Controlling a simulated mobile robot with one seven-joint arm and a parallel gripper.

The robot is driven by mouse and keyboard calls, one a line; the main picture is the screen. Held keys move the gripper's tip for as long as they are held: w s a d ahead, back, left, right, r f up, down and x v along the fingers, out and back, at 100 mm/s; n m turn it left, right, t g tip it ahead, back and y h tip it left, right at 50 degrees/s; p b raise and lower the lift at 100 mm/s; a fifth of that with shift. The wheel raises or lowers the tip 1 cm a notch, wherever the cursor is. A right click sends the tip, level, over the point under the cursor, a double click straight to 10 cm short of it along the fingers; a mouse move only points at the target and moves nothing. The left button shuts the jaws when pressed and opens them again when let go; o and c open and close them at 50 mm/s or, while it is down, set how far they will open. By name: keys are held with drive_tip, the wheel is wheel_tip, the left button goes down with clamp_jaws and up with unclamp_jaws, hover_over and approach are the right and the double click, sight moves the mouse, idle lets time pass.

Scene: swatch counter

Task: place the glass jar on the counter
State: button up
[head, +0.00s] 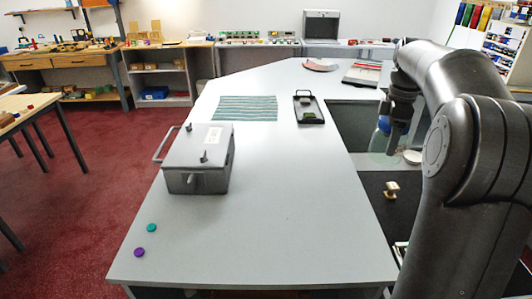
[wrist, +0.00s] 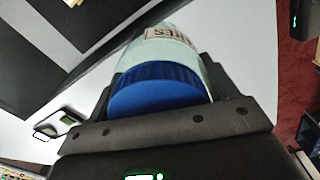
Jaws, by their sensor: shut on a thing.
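The glass jar (wrist: 190,45) shows in the wrist view with a ribbed blue lid (wrist: 155,90), a pale clear body and a partly visible printed label. My gripper (wrist: 160,100) is shut on it, with a dark finger on each side of the lid. In the head view, the jar (head: 383,136) is partly hidden behind my gripper (head: 396,140), over the dark recessed area to the right of the counter. The pale grey counter (head: 285,215) stretches across the middle of the head view. I cannot tell the gap beneath the jar.
A grey metal box (head: 198,170) with a side handle stands at the counter's left. A striped cloth (head: 246,108) and a black tray (head: 309,115) lie farther back. A teal disc (head: 152,227) and a purple disc (head: 139,252) lie front left. The counter's front middle is clear.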

drive_tip(key=s+a+n, duration=0.2)
drive_tip(key=a+n, duration=0.3)
drive_tip(key=a, duration=0.7)
drive_tip(key=s+a+n, duration=0.2)
drive_tip(key=a+n, duration=0.2)
drive_tip(key=a, duration=0.9)
drive_tip(key=s+a+n, duration=0.8)
drive_tip(key=s+a, duration=0.3)
drive_tip(key=a, duration=0.4)
drive_tip(key=shift+s+a+f, duration=0.35)
drive_tip(key=shift+a+f, duration=1.65)
drive_tip(key=shift+f, duration=0.75)
drive_tip(key=shift+s+a+f, duration=0.4)
drive_tip(key=shift+a+f, duration=1.6)
drive_tip(key=shift+f, duration=0.8)
drive_tip(key=shift+s+a+f, duration=0.35)
drive_tip(key=shift+a+f, duration=1.65)
drive_tip(key=shift+f, duration=0.75)
drive_tip(key=shift+f, duration=0.1)
drive_tip(key=o, duration=1.2)
